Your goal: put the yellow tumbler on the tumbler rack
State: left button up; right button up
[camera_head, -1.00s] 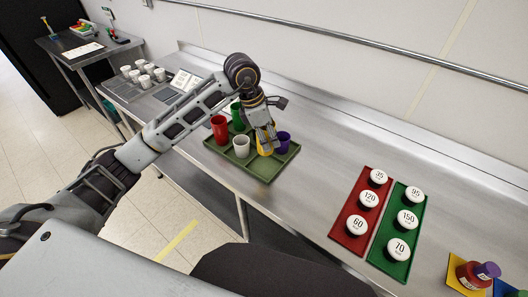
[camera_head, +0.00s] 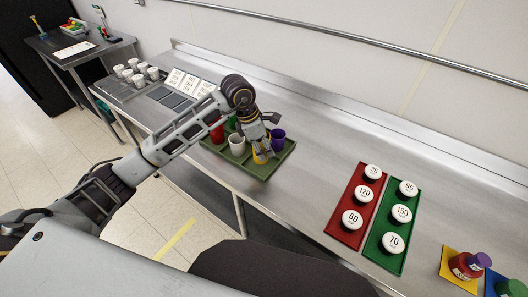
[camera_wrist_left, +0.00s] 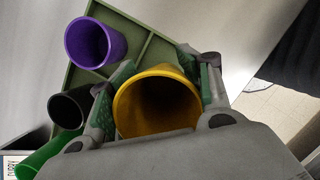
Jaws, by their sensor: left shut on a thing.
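The yellow tumbler (camera_head: 261,157) is between the fingers of my left gripper (camera_head: 263,148), which is shut on it. In the left wrist view I look down into the yellow tumbler's open mouth (camera_wrist_left: 158,104), with a finger on each side. It is at the green divided tray (camera_head: 259,175), between a white tumbler (camera_head: 237,144) and a purple tumbler (camera_head: 278,139). I cannot tell whether its base touches the tray. I cannot tell which thing is the tumbler rack. My right gripper is out of view.
A red tumbler (camera_head: 217,132) is partly behind my left arm. A black tumbler (camera_wrist_left: 70,108) and a green one (camera_wrist_left: 42,156) are close by. White cups (camera_head: 138,75) stand far left. Red (camera_head: 345,235) and green (camera_head: 384,258) trays with numbered white-topped items lie right, with bare counter between.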

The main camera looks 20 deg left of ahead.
pick_arm(q)
jog(key=shift+f, duration=1.45)
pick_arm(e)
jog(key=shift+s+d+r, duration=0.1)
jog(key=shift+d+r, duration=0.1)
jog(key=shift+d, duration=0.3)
